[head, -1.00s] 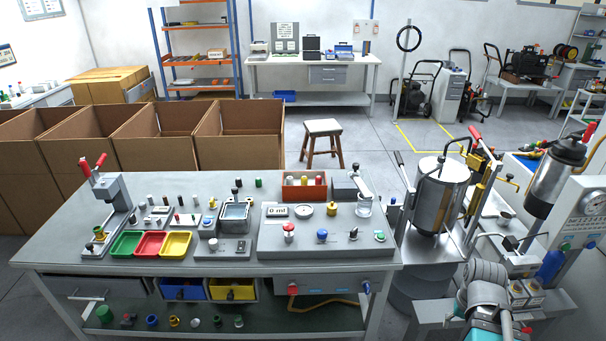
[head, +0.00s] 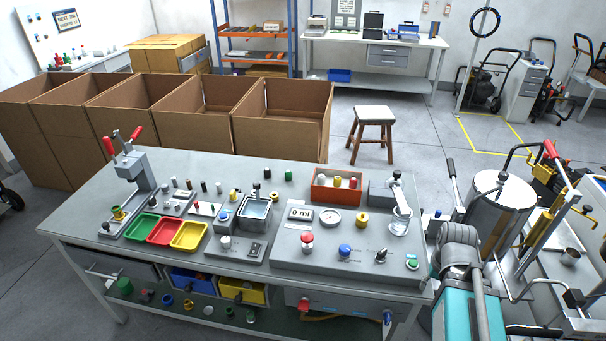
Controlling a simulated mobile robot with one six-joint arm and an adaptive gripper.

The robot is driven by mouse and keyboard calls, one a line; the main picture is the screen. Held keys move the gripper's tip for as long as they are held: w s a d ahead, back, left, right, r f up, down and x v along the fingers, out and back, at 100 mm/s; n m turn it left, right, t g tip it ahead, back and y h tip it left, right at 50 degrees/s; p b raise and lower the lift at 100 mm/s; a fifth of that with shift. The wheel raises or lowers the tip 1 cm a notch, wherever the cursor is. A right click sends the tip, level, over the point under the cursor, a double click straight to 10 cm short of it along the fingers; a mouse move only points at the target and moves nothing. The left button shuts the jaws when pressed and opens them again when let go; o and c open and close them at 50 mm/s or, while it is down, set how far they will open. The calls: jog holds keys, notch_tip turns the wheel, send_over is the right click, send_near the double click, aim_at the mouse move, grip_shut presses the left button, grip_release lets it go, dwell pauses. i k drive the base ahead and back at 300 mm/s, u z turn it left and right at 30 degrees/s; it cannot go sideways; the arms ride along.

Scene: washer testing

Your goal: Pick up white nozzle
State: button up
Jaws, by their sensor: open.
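A small white piece (head: 321,180) stands at the left in an orange-red box at the back right of the workbench. It may be the white nozzle, but it is too small to be sure. Another small pale piece (head: 219,187) stands on the bench behind the coloured trays. My arm rises at the lower right, beside the bench's right end. Its gripper cannot be made out in this view.
The grey workbench (head: 105,190) carries a lever press (head: 140,180), green, red and yellow trays (head: 188,236), and a control panel (head: 290,258). Cardboard boxes (head: 285,130) stand behind it. A stool (head: 374,116) and metal tank (head: 500,205) stand nearby. Floor is open beyond the stool.

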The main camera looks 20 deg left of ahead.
aim_at(321, 179)
jog(key=u, duration=0.35)
jog(key=i, duration=0.75)
jog(key=u, duration=0.45)
jog(key=k, duration=0.9)
jog(key=u, duration=0.1)
jog(key=i, duration=0.8)
